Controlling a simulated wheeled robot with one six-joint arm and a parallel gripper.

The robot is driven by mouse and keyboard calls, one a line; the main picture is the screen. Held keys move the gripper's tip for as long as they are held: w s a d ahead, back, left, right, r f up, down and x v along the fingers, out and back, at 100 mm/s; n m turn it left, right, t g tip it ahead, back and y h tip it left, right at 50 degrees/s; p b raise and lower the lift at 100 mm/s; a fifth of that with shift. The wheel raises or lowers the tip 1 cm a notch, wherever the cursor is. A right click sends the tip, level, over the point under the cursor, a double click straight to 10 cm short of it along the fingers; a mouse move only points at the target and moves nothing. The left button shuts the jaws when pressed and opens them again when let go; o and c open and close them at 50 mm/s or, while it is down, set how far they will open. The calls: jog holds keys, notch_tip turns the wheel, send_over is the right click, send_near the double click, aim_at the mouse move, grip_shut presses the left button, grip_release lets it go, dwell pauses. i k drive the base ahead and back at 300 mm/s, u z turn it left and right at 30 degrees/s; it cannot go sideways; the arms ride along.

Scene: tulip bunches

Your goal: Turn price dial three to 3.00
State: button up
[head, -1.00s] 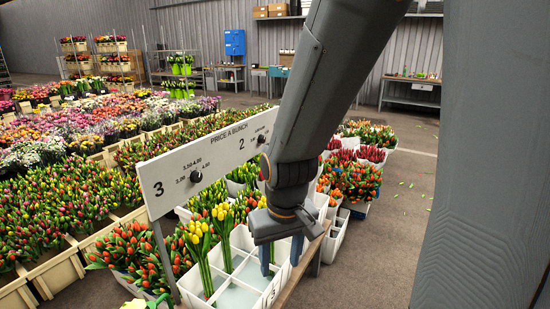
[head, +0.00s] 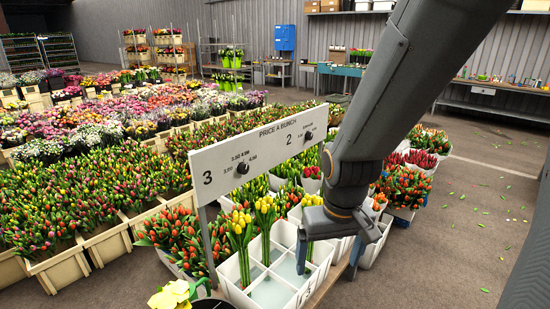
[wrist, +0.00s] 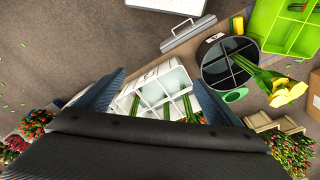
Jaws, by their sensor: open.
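The white price board (head: 222,189) stands on posts above the crate in the head view. Price dial three (head: 242,167) is a small black knob beside the large 3, ringed by printed prices; its pointer is too small to read. A second dial (head: 308,136) sits farther along, beside the 2. My gripper (head: 328,254) points down, open and empty, over the divided white crate, right of the board and below dial three, apart from it. In the wrist view my gripper's (wrist: 160,84) two fingers are spread above the crate; the dials are not visible there.
The white crate (head: 290,295) holds yellow tulips in some compartments. A black divided bucket (wrist: 204,77), a green crate (wrist: 257,20) and a yellow flower (wrist: 287,91) show in the wrist view. Flower crates fill the left; open floor (head: 460,235) lies right.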

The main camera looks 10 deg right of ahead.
aim_at(243, 168)
jog(key=u, duration=1.55)
jog(key=k, duration=0.75)
jog(key=z, duration=1.35)
jog(key=i, duration=1)
